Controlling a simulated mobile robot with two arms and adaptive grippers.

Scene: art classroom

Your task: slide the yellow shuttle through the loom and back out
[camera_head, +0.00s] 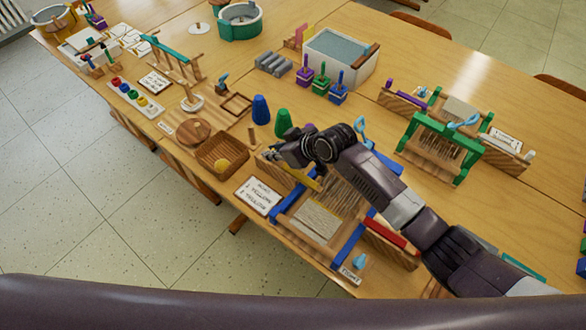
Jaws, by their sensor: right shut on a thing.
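The blue-framed loom (352,243) stands near the front edge of the table, with pale woven cloth (317,222) in its front part. The yellow shuttle (304,180) is a slim bar at the loom's back left side. My right gripper (278,157) is shut on the yellow shuttle near its left end. My right arm comes in from the right and crosses above the loom, hiding part of its back. I cannot tell whether the shuttle's right end is between the threads. My left gripper is not in view.
A green-framed loom (408,133) stands to the right. A red shuttle (391,236) lies in a wooden holder right of the blue loom. A wooden basket (212,165), a lettered card (257,195) and blue and green cones (261,110) stand to the left.

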